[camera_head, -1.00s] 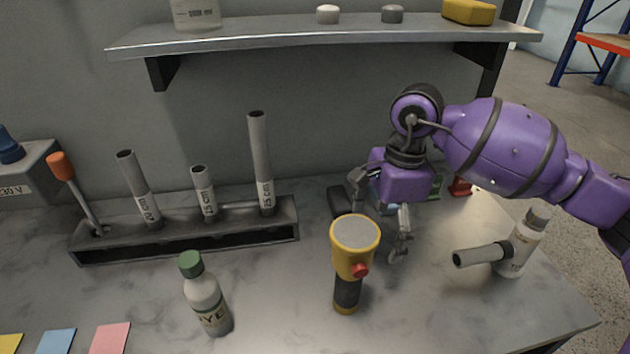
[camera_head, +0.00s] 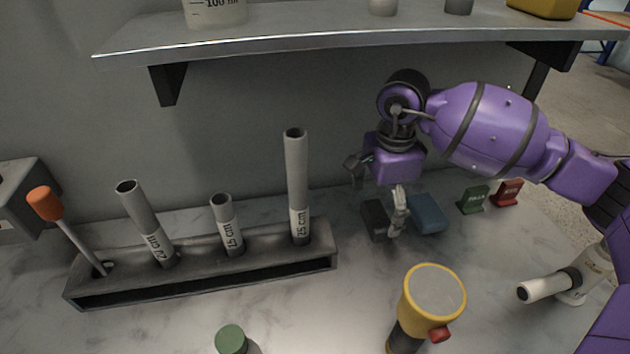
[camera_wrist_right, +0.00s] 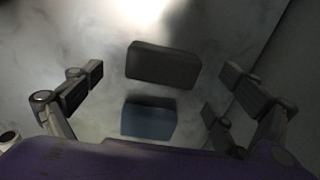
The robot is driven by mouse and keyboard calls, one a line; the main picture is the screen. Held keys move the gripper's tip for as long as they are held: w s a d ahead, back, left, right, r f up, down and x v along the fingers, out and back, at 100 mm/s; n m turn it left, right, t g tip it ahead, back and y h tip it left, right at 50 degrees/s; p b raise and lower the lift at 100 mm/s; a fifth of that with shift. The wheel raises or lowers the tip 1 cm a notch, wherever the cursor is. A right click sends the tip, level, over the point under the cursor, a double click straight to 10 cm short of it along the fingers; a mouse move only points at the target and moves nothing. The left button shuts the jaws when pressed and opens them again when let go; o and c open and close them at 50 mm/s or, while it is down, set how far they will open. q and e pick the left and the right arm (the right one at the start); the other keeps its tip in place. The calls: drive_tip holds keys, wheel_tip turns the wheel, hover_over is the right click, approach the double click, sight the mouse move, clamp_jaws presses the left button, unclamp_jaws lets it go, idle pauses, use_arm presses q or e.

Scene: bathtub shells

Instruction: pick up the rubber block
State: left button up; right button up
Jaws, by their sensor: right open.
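Two plain blocks lie on the grey marbled bench below my right gripper (camera_head: 376,192): a dark grey block (camera_head: 376,220), which looks like the rubber one, and a blue block (camera_head: 427,213) to its right. No label is readable on either. In the right wrist view the dark block (camera_wrist_right: 162,65) lies between the spread fingers (camera_wrist_right: 163,78), with the blue block (camera_wrist_right: 149,120) nearer the palm. My right gripper is open and empty above the dark block. One finger partly covers the dark block in the head view. My left gripper is out of view.
A yellow flashlight (camera_head: 434,292) stands in front of the blocks. A tube rack (camera_head: 205,278) is to the left. Small green (camera_head: 474,199) and red (camera_head: 507,193) items stand to the right. A shelf (camera_head: 330,42) overhangs the back.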

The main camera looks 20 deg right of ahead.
sight(378, 214)
wheel_tip(378, 214, down, 4)
drive_tip(key=shift+w+r, duration=0.15)
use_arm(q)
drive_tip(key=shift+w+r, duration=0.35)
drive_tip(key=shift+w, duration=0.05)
use_arm(e)
drive_tip(key=c, duration=1.3)
drive_tip(key=shift+r, duration=0.1)
